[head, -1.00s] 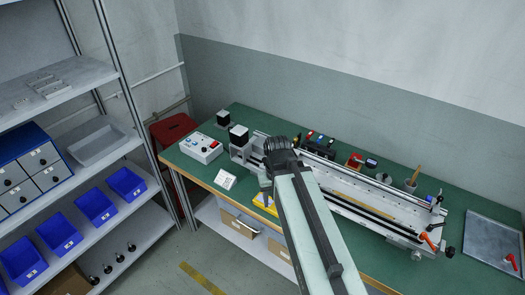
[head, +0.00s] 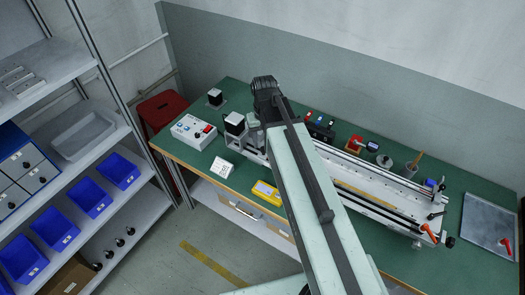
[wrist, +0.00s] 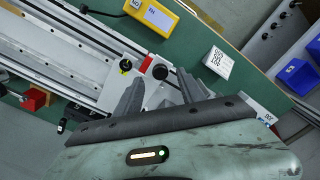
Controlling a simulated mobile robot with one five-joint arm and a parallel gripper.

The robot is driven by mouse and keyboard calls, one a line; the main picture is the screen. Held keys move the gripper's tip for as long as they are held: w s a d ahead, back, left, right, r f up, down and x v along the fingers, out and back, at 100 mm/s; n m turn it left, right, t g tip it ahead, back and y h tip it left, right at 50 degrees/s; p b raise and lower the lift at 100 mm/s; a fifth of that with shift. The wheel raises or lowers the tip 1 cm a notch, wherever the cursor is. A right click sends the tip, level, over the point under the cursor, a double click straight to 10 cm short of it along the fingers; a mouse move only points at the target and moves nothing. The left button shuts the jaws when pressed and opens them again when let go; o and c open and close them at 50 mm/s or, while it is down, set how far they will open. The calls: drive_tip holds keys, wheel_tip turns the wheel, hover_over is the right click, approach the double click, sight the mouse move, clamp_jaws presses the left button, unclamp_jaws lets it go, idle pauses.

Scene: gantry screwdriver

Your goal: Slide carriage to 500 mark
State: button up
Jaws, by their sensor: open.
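The gantry with its long rail (head: 385,203) lies along the green bench. The wrist view shows its rail (wrist: 60,55) running to the left. A pale carriage plate (wrist: 138,68) with a red strip (wrist: 147,65) and a black knob (wrist: 160,72) sits just beyond my fingertips. My gripper (wrist: 160,88) is open, its two dark fingers spread and empty. The knob shows between the tips; I cannot tell whether anything touches. In the head view my arm covers part of the gantry, and the carriage is hidden there. The 500 mark cannot be read.
A yellow device (head: 266,192) and a white card (head: 222,167) lie near the bench's front edge. A control box (head: 193,131) stands left. A metal plate (head: 489,222) lies right.

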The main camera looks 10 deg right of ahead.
wheel_tip(320, 180, down, 3)
drive_tip(key=shift+f+b, duration=0.15)
drive_tip(key=shift+b, duration=0.8)
clamp_jaws()
idle(0.6)
